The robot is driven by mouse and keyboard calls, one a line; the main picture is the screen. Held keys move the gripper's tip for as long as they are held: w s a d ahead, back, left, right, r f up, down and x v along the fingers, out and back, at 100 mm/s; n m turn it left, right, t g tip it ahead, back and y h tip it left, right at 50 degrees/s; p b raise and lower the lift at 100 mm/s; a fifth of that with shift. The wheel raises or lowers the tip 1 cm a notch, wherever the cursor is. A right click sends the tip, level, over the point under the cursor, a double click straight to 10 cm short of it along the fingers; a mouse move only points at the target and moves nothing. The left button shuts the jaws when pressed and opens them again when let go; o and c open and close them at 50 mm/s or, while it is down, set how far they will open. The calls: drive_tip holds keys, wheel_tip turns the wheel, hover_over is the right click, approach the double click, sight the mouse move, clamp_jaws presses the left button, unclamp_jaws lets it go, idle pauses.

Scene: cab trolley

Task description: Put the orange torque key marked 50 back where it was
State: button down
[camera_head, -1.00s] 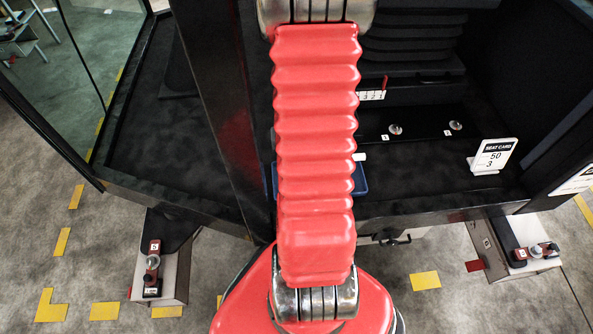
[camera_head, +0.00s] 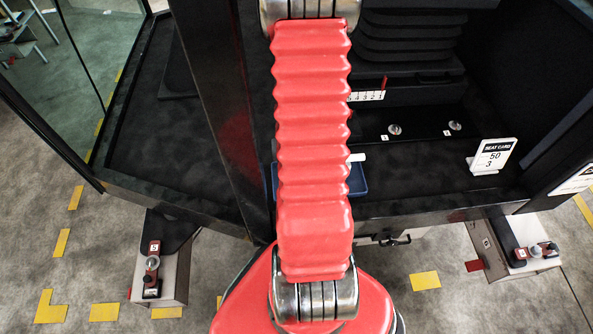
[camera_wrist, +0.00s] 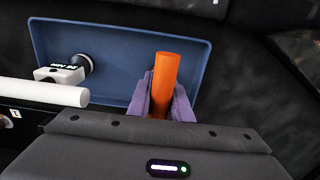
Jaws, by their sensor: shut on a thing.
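An orange cylinder (camera_wrist: 165,82), which looks like the handle of the orange torque key, stands between the purple fingers of my gripper (camera_wrist: 166,98) in the wrist view. My gripper is shut on it. The key's lower part is hidden by the gripper, and no 50 mark is visible on it. Behind it is a blue tray (camera_wrist: 225,60); whether the key touches the tray I cannot tell. My gripper is hidden in the head view, where the tray's right end (camera_head: 359,181) shows beside my red arm.
A seat card (camera_head: 493,156) reading 50 and 3 stands on the dark floor at right. Two small knobs (camera_head: 394,130) (camera_head: 455,126) are behind. A dark post (camera_head: 220,100) stands left of my arm.

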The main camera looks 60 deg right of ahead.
drive_tip(key=c, duration=1.6)
unclamp_jaws()
drive_tip(key=shift+r, duration=0.1)
drive_tip(key=shift+r, duration=5.95)
drive_tip(key=shift+s, duration=0.1)
